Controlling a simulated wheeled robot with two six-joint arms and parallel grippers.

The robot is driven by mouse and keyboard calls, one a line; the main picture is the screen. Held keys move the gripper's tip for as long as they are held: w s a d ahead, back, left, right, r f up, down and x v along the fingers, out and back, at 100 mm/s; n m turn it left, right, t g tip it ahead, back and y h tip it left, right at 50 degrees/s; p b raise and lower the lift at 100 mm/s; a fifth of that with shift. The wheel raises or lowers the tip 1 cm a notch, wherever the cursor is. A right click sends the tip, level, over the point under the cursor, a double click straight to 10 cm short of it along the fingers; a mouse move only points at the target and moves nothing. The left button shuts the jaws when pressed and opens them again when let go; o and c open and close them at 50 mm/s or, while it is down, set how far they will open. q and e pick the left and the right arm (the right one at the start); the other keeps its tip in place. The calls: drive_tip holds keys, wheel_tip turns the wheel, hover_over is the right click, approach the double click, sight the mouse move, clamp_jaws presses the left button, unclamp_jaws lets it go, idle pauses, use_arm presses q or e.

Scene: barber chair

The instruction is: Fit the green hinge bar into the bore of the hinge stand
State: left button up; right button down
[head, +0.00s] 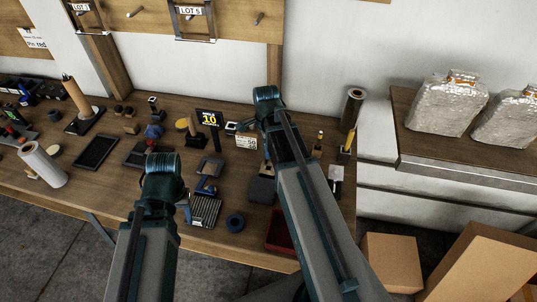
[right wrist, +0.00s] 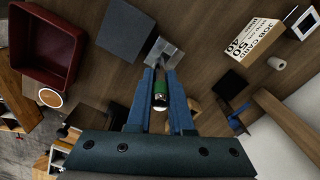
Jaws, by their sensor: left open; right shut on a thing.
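The green hinge bar (right wrist: 160,90) has dark and bright metal ends. My right gripper (right wrist: 160,78) is shut on it, with a blue finger on each side. A grey metal block (right wrist: 164,53), which looks like the hinge stand, is on the table just beyond the bar's far end. I cannot tell whether they touch, and its bore is not clear. In the head view a small grey piece of it (head: 267,169) shows beside my right arm, which hides the right fingers. My left gripper (head: 185,207) is low over the table front, open, mostly hidden by its arm.
A dark block (head: 262,190) and a red tray (head: 281,232) are close to the stand. A job card box (head: 246,141) and a black sign (head: 209,118) stand behind.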

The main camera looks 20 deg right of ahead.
drive_tip(key=f+b, duration=0.2)
drive_tip(key=d+f+b, duration=0.1)
drive_tip(key=shift+w+f+b, duration=0.3)
drive_tip(key=shift+w+f, duration=0.05)
drive_tip(key=shift+f+b, duration=0.65)
drive_tip(key=c, duration=0.8)
unclamp_jaws()
drive_tip(key=shift+r, duration=0.1)
